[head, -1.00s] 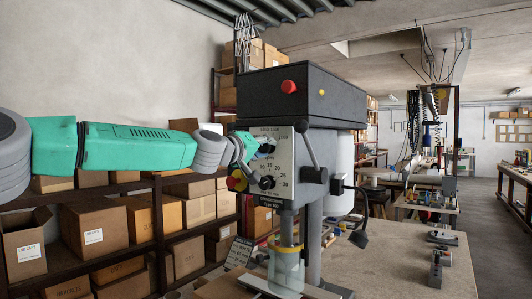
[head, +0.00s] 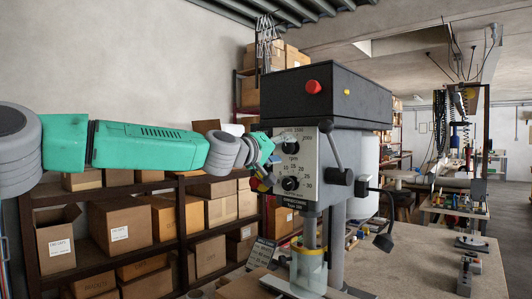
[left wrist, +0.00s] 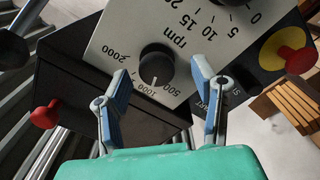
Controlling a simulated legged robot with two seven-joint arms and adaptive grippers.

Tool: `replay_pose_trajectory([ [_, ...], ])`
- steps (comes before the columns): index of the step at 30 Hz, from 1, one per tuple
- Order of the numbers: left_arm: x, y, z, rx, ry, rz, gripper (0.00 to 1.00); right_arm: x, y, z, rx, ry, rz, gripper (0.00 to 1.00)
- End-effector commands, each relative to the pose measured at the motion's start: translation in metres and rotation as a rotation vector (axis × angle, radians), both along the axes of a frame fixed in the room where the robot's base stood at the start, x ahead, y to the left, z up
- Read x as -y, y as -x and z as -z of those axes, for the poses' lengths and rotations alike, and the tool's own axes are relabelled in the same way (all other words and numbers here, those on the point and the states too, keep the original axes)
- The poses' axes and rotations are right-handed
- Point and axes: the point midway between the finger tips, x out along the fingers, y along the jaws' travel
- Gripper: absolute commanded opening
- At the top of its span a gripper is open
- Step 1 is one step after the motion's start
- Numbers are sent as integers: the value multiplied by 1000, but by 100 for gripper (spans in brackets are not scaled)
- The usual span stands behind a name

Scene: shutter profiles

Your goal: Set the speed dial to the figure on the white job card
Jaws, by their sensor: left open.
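A drill press (head: 318,95) carries a pale panel (head: 308,165) with two black dials. The upper, rpm dial (head: 289,148) also shows in the left wrist view (left wrist: 156,66), marked 500, 1000 and 2000. Its white pointer mark lies between 500 and 1000, though the exact figure is hard to tell. I cannot make out a white job card. My right gripper is out of view.
A red and yellow stop button (left wrist: 290,52) sits beside the panel. A black lever (head: 334,155) sticks out at the press's right. A dark lettered sign (head: 262,252) stands by its foot. Shelves of cardboard boxes (head: 118,222) line the left; the bench (head: 410,255) is largely clear on the right.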

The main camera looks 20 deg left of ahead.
Motion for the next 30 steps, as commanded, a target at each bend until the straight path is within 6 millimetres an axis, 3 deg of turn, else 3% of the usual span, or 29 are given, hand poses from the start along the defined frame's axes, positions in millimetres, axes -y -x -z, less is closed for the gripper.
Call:
replay_pose_trajectory([
  [6, -18, 45, -1, 1, 2, 0, 53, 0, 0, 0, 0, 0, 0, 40],
  [12, -30, 73, 1, 0, 2, -1, 53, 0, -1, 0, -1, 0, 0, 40],
  [18, -33, 84, 2, -2, 2, -2, 53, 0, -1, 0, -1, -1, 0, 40],
  [30, -33, 84, 2, -2, 2, -2, 53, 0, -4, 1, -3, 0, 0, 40],
])
